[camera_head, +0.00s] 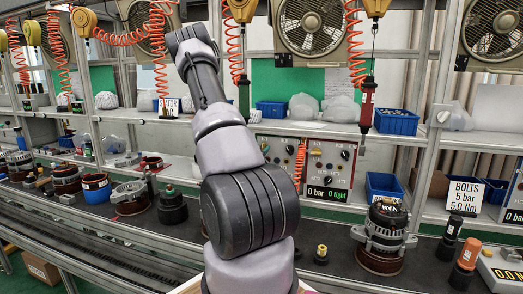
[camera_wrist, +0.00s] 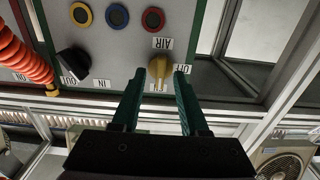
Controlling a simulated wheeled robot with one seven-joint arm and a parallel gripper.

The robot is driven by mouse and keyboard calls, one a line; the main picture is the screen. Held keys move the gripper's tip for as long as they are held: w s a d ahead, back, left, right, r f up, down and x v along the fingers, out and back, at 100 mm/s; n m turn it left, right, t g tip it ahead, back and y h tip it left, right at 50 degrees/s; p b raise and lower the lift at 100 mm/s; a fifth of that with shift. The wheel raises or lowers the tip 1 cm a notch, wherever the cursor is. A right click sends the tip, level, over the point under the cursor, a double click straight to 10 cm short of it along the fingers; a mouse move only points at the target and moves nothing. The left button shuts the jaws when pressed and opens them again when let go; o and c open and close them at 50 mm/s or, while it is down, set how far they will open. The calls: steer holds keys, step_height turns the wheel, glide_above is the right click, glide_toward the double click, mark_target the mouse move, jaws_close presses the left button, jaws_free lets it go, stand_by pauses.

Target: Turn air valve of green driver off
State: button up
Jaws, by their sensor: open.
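The yellow air valve knob (camera_wrist: 160,66) shows in the wrist view on a grey control panel (camera_wrist: 112,52) with a green edge, seen upside down, below an AIR label. My gripper (camera_wrist: 159,80) is open, its two green fingers pointing at the panel with the tips around or just short of the knob. I cannot tell whether they touch it. In the head view the green driver (camera_head: 243,97) hangs on an orange coil, and its panel (camera_head: 277,150) is partly hidden by my arm. My gripper is hidden there.
A black knob (camera_wrist: 73,63) marked OUT and IN and an orange hose (camera_wrist: 22,58) are left of the valve in the wrist view. The red driver (camera_head: 367,105) hangs above a red-edged panel (camera_head: 330,165). An alternator (camera_head: 384,237) stands on the bench.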

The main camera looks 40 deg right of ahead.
steer(key=shift+d, duration=0.1)
jaws_close()
steer(key=shift+w+n, duration=0.1)
steer(key=shift+n, duration=0.2)
steer(key=shift+w+f+n, duration=0.1)
steer(key=shift+f+n, duration=0.05)
steer(key=shift+n, duration=4.2)
steer(key=shift+w+f+n, duration=0.1)
steer(key=shift+n, duration=4.25)
